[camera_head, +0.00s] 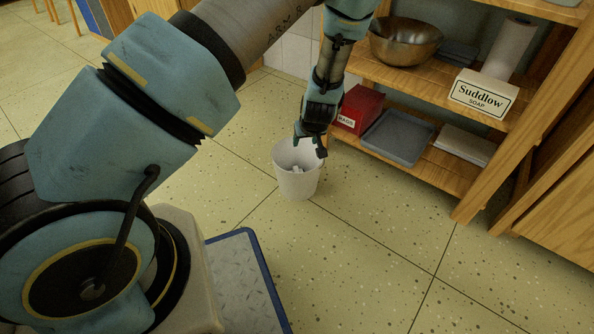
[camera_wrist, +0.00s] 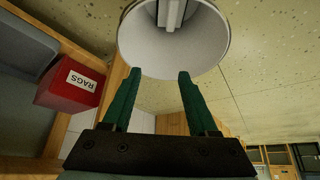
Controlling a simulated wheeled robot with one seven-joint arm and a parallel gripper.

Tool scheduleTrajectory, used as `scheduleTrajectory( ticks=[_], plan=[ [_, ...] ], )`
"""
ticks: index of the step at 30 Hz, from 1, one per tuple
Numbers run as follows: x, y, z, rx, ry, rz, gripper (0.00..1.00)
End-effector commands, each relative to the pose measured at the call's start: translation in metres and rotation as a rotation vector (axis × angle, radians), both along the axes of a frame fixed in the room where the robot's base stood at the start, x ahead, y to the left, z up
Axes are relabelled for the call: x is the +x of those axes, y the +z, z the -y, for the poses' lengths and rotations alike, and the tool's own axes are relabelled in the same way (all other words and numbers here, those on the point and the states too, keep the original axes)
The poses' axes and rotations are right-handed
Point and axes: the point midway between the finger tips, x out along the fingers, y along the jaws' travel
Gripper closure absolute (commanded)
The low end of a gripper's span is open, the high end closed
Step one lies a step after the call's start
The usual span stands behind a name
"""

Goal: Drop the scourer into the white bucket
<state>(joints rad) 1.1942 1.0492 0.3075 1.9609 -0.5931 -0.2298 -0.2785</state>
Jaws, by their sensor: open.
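The white bucket (camera_head: 297,186) stands upright on the floor in front of the shelf unit. In the wrist view the bucket (camera_wrist: 204,48) is at the top, and I look into its mouth. A pale grey-white item (camera_head: 297,169) lies inside, and it also shows in the wrist view (camera_wrist: 172,14). I cannot tell whether this is the scourer; no other scourer can be made out. My gripper (camera_head: 309,146) is over the bucket's rim at the back right. In the wrist view its green fingers (camera_wrist: 158,76) are apart with nothing between them.
The wooden shelf unit to the right holds a red rags box (camera_head: 360,108), a grey tray (camera_head: 398,138), a metal bowl (camera_head: 405,42) and a soap box (camera_head: 483,94). A blue-edged platform (camera_head: 245,275) is at the lower middle. The speckled floor right of it is clear.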

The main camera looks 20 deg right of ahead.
Motion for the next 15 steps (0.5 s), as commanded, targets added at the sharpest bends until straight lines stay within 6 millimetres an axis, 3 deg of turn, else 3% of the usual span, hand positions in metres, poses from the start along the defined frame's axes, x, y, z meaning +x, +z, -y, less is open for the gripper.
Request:
scheduleTrajectory(
  ticks=[1,6,15],
  plan=[
    [-0.006,0.015,0.000,0.000,-0.001,0.000,0.41],
    [-0.022,0.043,-0.004,-0.001,-0.003,0.000,0.41],
    [-0.036,0.065,-0.007,-0.001,0.000,0.000,0.41]
  ],
)
